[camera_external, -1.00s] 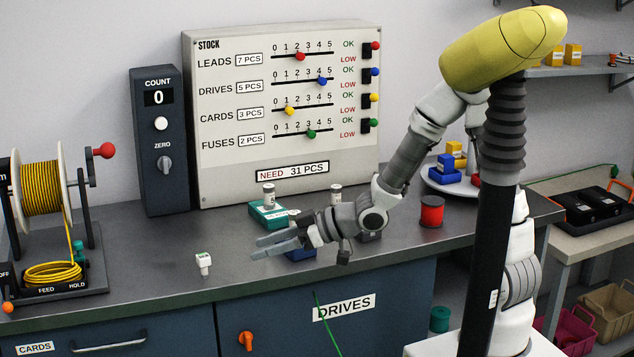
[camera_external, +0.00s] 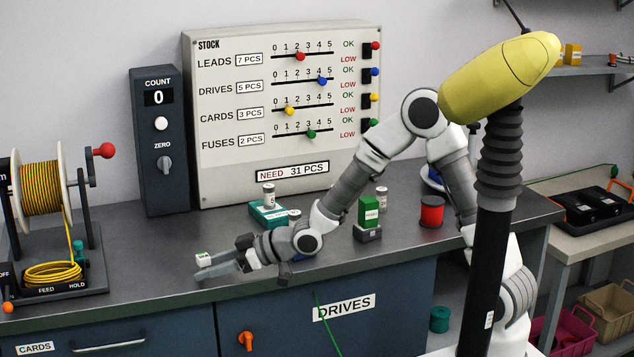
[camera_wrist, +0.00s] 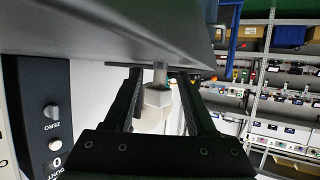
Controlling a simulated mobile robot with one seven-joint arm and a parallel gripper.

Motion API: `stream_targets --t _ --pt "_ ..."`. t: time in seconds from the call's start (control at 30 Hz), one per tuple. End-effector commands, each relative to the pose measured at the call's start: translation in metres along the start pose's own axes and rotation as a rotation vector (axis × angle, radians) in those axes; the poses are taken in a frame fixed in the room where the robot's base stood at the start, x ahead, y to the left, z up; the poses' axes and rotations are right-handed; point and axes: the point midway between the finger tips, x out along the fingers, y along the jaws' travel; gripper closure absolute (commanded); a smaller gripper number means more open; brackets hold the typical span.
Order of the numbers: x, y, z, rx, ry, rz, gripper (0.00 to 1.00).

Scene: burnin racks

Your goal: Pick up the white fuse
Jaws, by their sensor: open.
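The white fuse (camera_external: 203,259), a small white piece with a dark mark on top, stands near the counter's front edge, left of centre. Its lower part is hidden behind my fingers in the external view. In the wrist view a white piece, apparently the fuse (camera_wrist: 157,97), shows between the two fingers. My gripper (camera_external: 212,269) is low over the counter, open, its fingers reaching left to the fuse. In the wrist view my gripper (camera_wrist: 162,88) has a finger on each side of it. Whether either finger touches it, I cannot tell.
A teal box (camera_external: 268,214) with small canisters near it stands behind my wrist. A green box (camera_external: 368,210) on a dark block and a red spool (camera_external: 432,212) stand to the right. A cable reel (camera_external: 45,190) stands at far left.

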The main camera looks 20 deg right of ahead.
Motion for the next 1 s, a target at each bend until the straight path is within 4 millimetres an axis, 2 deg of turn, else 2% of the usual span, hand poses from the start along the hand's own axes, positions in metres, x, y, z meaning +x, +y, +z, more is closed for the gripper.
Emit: stream_targets --t 0.2,0.5,1.0 --pt "0.0001 0.0001 -0.0003 0.000 0.000 0.000 0.45" --pt "0.0000 0.0002 -0.0003 0.000 0.000 0.000 0.99" --pt "-0.0011 0.0002 -0.0033 -0.001 0.002 0.000 1.00"
